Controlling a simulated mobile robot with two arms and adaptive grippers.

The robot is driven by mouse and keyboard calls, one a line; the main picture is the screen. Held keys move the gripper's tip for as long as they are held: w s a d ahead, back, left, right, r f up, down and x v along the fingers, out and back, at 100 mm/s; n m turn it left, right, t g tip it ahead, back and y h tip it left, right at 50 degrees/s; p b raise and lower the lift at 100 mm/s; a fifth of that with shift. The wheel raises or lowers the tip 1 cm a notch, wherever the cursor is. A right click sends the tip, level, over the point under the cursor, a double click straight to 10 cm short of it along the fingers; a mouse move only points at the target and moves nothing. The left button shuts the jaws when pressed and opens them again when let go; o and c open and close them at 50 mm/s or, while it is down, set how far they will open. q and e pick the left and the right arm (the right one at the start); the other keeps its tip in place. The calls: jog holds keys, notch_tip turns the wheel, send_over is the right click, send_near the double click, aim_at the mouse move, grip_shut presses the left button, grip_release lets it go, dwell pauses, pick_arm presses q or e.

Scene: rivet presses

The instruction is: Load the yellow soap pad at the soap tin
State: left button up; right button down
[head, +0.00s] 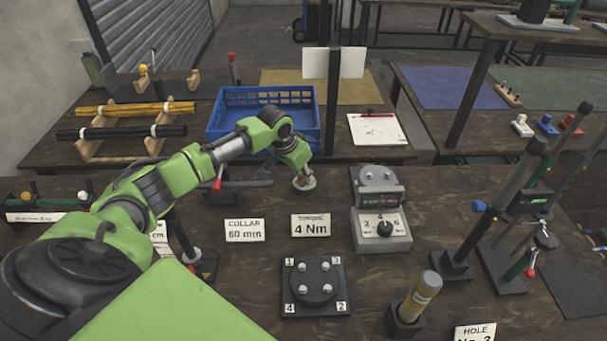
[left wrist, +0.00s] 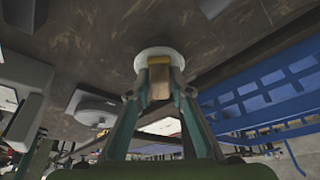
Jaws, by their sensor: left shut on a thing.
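My left gripper (head: 301,174) points down at the middle of the bench, just over the pale round soap tin (head: 304,185). In the left wrist view the gripper (left wrist: 158,88) is shut on the small yellow-brown soap pad (left wrist: 160,78). The pad's far end overlaps the white round tin (left wrist: 147,55) in that view. I cannot tell whether the pad touches the tin or is just above it. In the head view the gripper hides the pad. My right gripper is not in view.
A blue crate (head: 222,125) stands behind the gripper. The 4 Nm card (head: 311,225) and collar card (head: 244,230) stand in front. A grey dial unit (head: 381,239) stands to the right, with a black round fixture (head: 316,305) nearer. Upright tools (head: 515,185) line the right side.

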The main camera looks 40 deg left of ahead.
pick_arm(q)
jog(key=shift+s+d+f+p, duration=0.1)
jog(key=shift+s+f+p, duration=0.15)
jog(key=shift+p, duration=0.2)
dwell(1.5)
jog(key=shift+r, duration=0.1)
jog(key=r+p, duration=0.7)
jog(key=p, duration=0.1)
jog(key=shift+w+r, duration=0.15)
jog(key=shift+w, duration=0.05)
dwell(0.4)
dwell(0.4)
